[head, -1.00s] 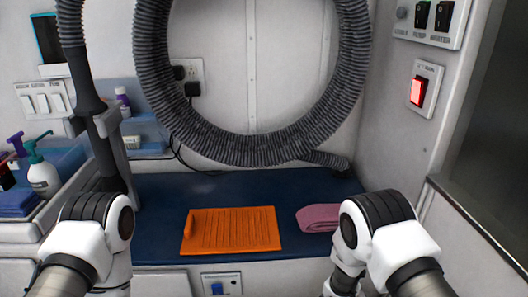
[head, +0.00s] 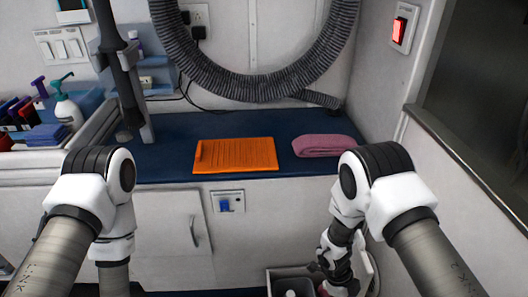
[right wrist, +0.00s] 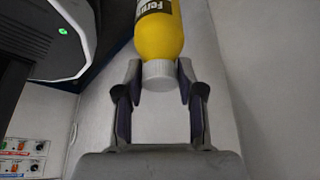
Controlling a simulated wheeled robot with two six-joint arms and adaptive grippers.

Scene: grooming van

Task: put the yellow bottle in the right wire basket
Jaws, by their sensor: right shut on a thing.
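The yellow bottle (right wrist: 158,30) has a white cap (right wrist: 159,72) and a dark label, and shows at the top of the right wrist view. My right gripper (right wrist: 160,82) is shut on it around the white cap, with a finger on each side. In the head view the right gripper (head: 334,262) is low at the bottom, partly hidden by my arm, and I cannot make out the bottle there. My left gripper is out of view; only its arm shows. I can see no wire basket for certain.
A grey-walled bin (head: 275,274) with a white-topped item stands low at the bottom, beside my right gripper. The blue counter (head: 170,160) holds an orange mat (head: 236,155) and a folded pink towel (head: 323,145). A white pump bottle (head: 67,110) stands at left.

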